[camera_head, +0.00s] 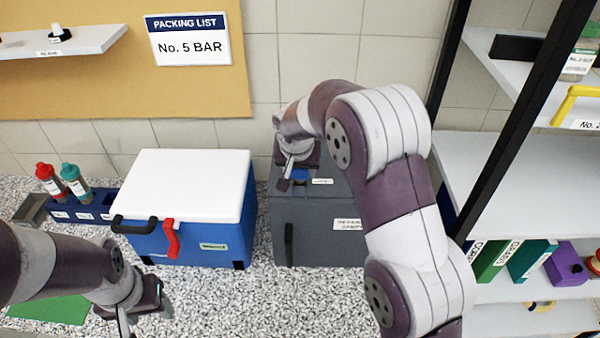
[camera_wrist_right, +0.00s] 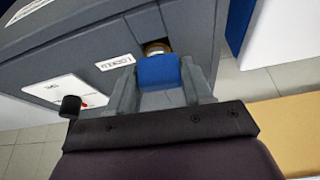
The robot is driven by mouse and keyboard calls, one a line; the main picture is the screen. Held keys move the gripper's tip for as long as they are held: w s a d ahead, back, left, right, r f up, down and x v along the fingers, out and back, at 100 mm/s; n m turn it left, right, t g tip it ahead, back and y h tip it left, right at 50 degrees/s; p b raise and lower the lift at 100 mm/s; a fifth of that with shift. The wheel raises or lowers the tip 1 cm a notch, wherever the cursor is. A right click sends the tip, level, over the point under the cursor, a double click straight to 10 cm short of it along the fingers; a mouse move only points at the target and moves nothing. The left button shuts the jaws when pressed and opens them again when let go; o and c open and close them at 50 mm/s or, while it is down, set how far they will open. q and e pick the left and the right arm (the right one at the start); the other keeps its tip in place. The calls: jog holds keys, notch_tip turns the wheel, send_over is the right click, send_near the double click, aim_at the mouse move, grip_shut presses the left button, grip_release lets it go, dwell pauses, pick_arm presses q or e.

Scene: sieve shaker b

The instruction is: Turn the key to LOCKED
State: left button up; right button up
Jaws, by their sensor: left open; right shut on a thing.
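A dark grey cabinet (camera_head: 318,232) stands on the speckled counter with a black handle on its front. My right gripper (camera_head: 292,178) is at the cabinet's top, reached from above. In the right wrist view my right gripper (camera_wrist_right: 160,88) is shut on a key with a blue head (camera_wrist_right: 157,72), its fingers on either side. Behind the blue head a brass-coloured lock part (camera_wrist_right: 157,47) shows at the grey surface. A small white label (camera_wrist_right: 115,61) sits beside it, upside down and hard to read. My left gripper (camera_head: 143,312) is open and empty over the counter at the lower left.
A blue cooler with a white lid (camera_head: 195,176) and red latch stands left of the cabinet. A blue rack (camera_head: 85,212) with red- and teal-capped bottles is further left. Shelves (camera_head: 465,165) with black posts stand at right.

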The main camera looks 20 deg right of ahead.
jog(key=shift+f+m+b, duration=0.2)
jog(key=shift+m+b, duration=0.2)
jog(key=shift+b, duration=0.3)
jog(key=shift+r+m+h+b, duration=0.15)
jog(key=shift+m+h+b, duration=0.25)
jog(key=shift+m+b, duration=0.2)
jog(key=shift+r, duration=0.1)
jog(key=o, duration=1.1)
